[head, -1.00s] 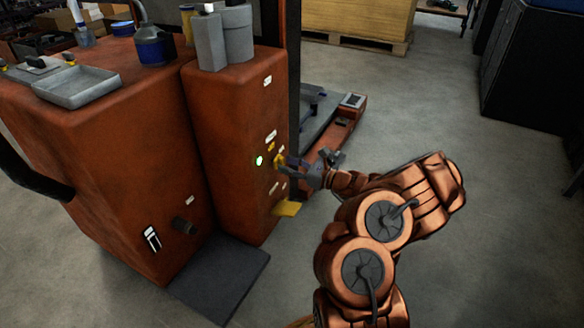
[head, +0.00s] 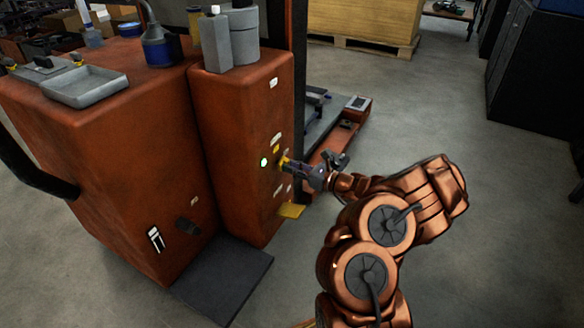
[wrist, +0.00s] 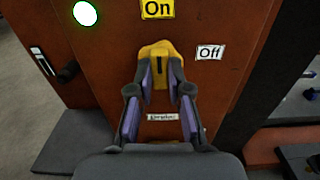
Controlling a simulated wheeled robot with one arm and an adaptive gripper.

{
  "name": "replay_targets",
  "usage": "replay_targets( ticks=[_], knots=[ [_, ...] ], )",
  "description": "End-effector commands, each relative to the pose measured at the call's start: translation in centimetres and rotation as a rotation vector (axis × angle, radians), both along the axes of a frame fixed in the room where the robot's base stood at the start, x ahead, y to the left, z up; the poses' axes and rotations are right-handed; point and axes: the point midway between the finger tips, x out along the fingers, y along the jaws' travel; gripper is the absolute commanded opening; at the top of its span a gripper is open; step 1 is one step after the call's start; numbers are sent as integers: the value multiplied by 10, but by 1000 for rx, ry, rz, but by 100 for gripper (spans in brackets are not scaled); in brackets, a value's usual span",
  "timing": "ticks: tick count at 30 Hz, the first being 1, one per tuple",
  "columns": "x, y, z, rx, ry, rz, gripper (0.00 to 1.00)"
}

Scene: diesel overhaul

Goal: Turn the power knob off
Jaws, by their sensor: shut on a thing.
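The yellow power knob (wrist: 158,52) is on the red machine's panel, with a dark pointer line on it that stands upright toward the yellow "On" label (wrist: 158,9). The white "Off" label (wrist: 209,52) is to its right. My gripper (wrist: 160,75) is shut on the knob, one finger on each side. In the head view my gripper (head: 290,166) reaches the panel from the right and hides most of the knob. A lit green-white lamp (wrist: 85,14) glows to the left of the knob; it also shows in the head view (head: 264,162).
The red machine cabinet (head: 240,120) carries grey containers (head: 244,45) on top. A yellow ledge (head: 291,210) sticks out below the knob. A white label (wrist: 162,117) is under the knob. Open floor (head: 420,110) lies to the right.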

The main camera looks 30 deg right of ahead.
Motion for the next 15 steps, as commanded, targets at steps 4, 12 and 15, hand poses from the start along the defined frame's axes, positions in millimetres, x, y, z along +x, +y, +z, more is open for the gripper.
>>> replay_targets(
  ticks=[4, 12, 15],
  knots=[
    [0, 0, 0, 1, 1, 1, 0],
    [0, 0, 5, 123, 80, 0, 0],
    [-1, 1, 5, 200, 126, 2, 0]
  ],
)
